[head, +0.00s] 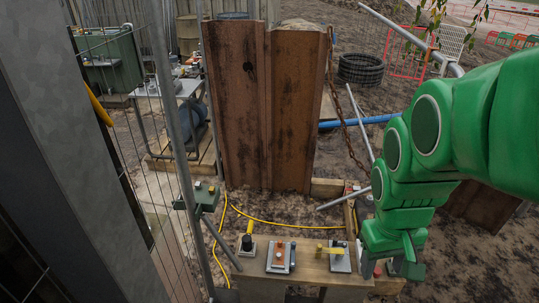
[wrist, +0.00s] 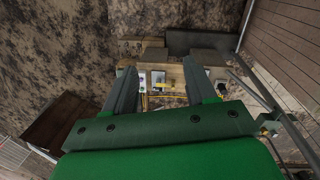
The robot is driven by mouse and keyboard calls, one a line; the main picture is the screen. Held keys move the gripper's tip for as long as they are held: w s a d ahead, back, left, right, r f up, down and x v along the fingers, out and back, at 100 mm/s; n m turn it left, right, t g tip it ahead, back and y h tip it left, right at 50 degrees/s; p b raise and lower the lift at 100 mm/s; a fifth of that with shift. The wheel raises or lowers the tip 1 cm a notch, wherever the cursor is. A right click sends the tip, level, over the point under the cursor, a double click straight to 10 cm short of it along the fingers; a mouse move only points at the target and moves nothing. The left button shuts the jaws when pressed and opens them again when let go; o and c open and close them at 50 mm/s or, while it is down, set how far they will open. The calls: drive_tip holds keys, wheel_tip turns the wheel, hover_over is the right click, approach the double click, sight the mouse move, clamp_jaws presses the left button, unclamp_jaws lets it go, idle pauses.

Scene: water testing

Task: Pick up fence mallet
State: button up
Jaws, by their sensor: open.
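I cannot make out a fence mallet for certain in either view. My gripper (wrist: 158,68) is open in the wrist view, with its two dark fingers apart and nothing held between them. Beyond the fingers lies a wooden bench (wrist: 174,75) with small devices on it. In the head view my green arm reaches down at the right, and the gripper end is at the right end of the wooden bench (head: 310,275), partly hidden by the arm. A small red part (head: 377,271) shows beside it; I cannot tell what it belongs to.
The bench carries a yellow-handled device (head: 247,243), an orange-topped plate (head: 281,257) and a yellow-lever plate (head: 340,256). Rusty sheet piles (head: 265,110) stand behind. A mesh fence and post (head: 176,110) bound the left. A yellow hose (head: 265,222) lies on the soil.

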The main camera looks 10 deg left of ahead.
drive_tip(key=w+a+f+n+t, duration=0.1)
drive_tip(key=w+f+n+t, duration=0.35)
drive_tip(key=w, duration=1.25)
drive_tip(key=w+f+n+t, duration=0.1)
drive_tip(key=w+f+n, duration=0.55)
drive_tip(key=w, duration=1.15)
drive_tip(key=w+a+f+n+t+y, duration=0.1)
drive_tip(key=w+a+f+n+t, duration=0.1)
drive_tip(key=w+a+f+n, duration=0.5)
drive_tip(key=w+a+f+n+y, duration=0.1)
drive_tip(key=w+a+f+y, duration=0.15)
drive_tip(key=w+f, duration=0.55)
drive_tip(key=n+g+y, duration=0.2)
drive_tip(key=n+y, duration=0.6)
drive_tip(key=n, duration=0.4)
approach(249, 233)
drive_tip(key=shift+w+a+f, duration=0.85)
drive_tip(key=shift+w+f, duration=0.05)
drive_tip(key=shift+w, duration=0.05)
drive_tip(key=shift+s+a+f, duration=0.25)
drive_tip(key=shift+s+a, duration=0.05)
drive_tip(key=shift+x, duration=1.05)
drive_tip(key=shift+w+x, duration=0.25)
drive_tip(key=shift+x, duration=2.5)
